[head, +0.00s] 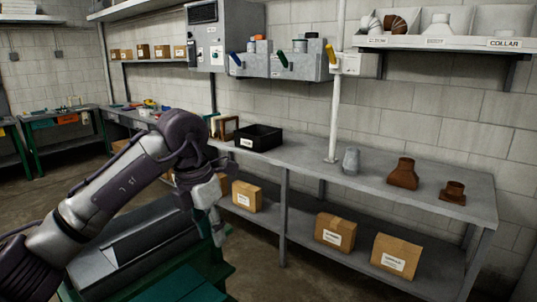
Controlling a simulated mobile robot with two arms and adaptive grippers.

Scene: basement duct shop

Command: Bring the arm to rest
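My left arm (115,190) comes in from the left and bends downward at its wrist. My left gripper (217,232) hangs pointing down in front of the workbench (300,160), apart from the bench's front edge. It shows small and side-on, so I cannot tell whether its fingers are open or shut. I see nothing clearly held in it. My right arm and gripper are not in view.
On the bench stand a black bin (258,138), a grey fitting (351,160), a brown fitting (403,174) and a brown collar (453,192). Cardboard boxes (335,231) fill parts of the lower shelf. A green-framed machine (140,245) stands below my arm. A white post (336,100) rises from the bench.

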